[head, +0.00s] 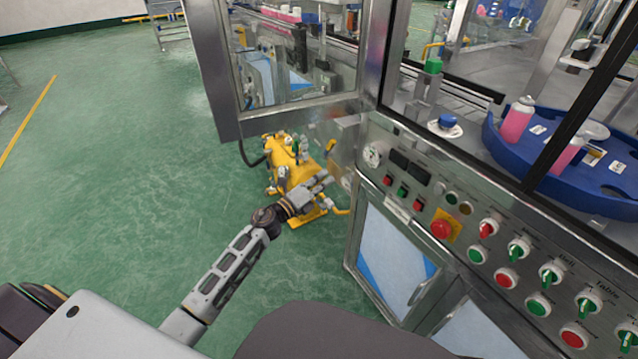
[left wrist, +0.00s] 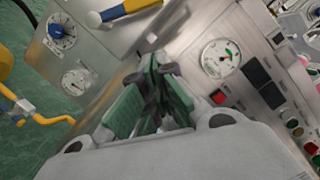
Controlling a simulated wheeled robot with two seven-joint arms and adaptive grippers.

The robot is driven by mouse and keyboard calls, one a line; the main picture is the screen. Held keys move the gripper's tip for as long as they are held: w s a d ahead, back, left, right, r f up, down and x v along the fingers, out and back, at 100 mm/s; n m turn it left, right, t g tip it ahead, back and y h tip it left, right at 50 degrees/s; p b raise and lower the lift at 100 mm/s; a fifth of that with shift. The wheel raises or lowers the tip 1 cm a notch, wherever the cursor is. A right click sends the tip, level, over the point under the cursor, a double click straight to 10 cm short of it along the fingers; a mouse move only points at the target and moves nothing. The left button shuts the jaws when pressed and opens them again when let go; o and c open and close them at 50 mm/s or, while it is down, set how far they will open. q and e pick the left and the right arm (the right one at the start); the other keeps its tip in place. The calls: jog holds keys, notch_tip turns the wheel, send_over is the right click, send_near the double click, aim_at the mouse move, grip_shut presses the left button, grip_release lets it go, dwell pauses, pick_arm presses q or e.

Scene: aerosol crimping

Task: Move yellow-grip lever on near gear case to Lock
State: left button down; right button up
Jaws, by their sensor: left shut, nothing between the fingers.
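A lever with a yellow grip (head: 331,146) sits on the steel side face (head: 347,133) of the machine, just above my left gripper (head: 324,179). In the left wrist view the lever (left wrist: 128,10) crosses the top edge, with a blue band and a pale rounded end; part of it is cut off. My left gripper (left wrist: 160,78) is shut and empty, its fingertips in front of the steel face and apart from the lever. No Lock marking is readable. My right gripper is not in view.
Another gauge (head: 372,155) and a button panel (head: 480,225) are at the right. A yellow unit (head: 283,165) stands on the floor behind my gripper. Open floor lies left.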

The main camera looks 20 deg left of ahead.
aim_at(331, 148)
pick_arm(q)
jog(key=w+r, duration=0.2)
jog(key=w, duration=0.5)
jog(key=shift+w+r, duration=0.35)
jog(key=shift+w, duration=0.05)
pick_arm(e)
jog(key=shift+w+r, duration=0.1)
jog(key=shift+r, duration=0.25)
pick_arm(q)
jog(key=shift+a+r, duration=0.1)
jog(key=shift+r, duration=0.05)
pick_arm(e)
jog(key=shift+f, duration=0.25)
pick_arm(q)
jog(key=shift+n+p, duration=0.3)
jog(key=shift+p, duration=0.15)
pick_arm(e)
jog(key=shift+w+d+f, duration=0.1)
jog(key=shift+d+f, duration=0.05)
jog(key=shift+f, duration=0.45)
pick_arm(q)
jog(key=shift+r, duration=0.1)
